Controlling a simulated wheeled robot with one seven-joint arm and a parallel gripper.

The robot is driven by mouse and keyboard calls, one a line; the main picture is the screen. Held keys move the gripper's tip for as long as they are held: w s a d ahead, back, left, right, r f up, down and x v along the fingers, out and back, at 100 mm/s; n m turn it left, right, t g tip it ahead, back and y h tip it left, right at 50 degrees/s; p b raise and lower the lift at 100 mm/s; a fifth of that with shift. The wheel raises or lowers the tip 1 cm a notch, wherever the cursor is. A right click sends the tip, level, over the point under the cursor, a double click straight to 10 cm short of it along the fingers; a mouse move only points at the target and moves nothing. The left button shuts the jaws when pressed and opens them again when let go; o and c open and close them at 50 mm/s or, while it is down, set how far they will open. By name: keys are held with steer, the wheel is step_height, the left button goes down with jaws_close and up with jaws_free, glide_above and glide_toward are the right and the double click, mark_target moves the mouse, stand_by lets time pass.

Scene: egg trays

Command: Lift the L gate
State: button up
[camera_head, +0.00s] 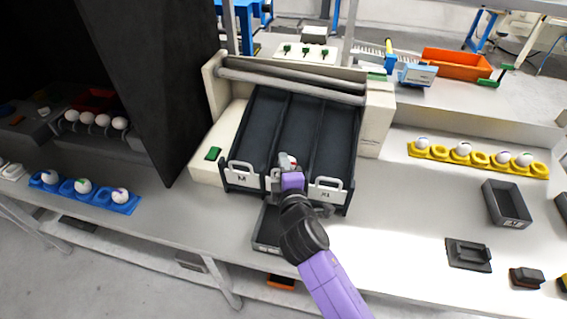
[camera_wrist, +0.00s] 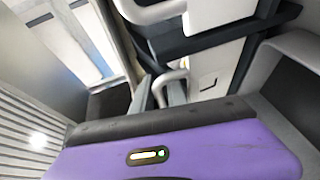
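Three dark sloping lanes end in white gates with loop handles. The gate marked M (camera_head: 242,177) is at the left and the gate marked XL (camera_head: 327,190) at the right. The middle gate, the L gate by its place, is mostly hidden behind my gripper (camera_head: 289,165). My gripper is at the front end of the middle lane. A small white and red item shows at its tip; I cannot tell what it is. In the wrist view, pale loop handles (camera_wrist: 172,82) show just past my purple gripper body.
A dark tray (camera_head: 265,228) sits below the lanes. A blue egg holder (camera_head: 117,201) is at the left and a yellow one (camera_head: 437,155) at the right, both with eggs. A dark bin (camera_head: 507,204) stands at the right. The white bench right of the lanes has clear room.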

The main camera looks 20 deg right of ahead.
steer(key=shift+w, duration=0.15)
jaws_close()
steer(key=shift+f, duration=0.1)
stand_by(1.3)
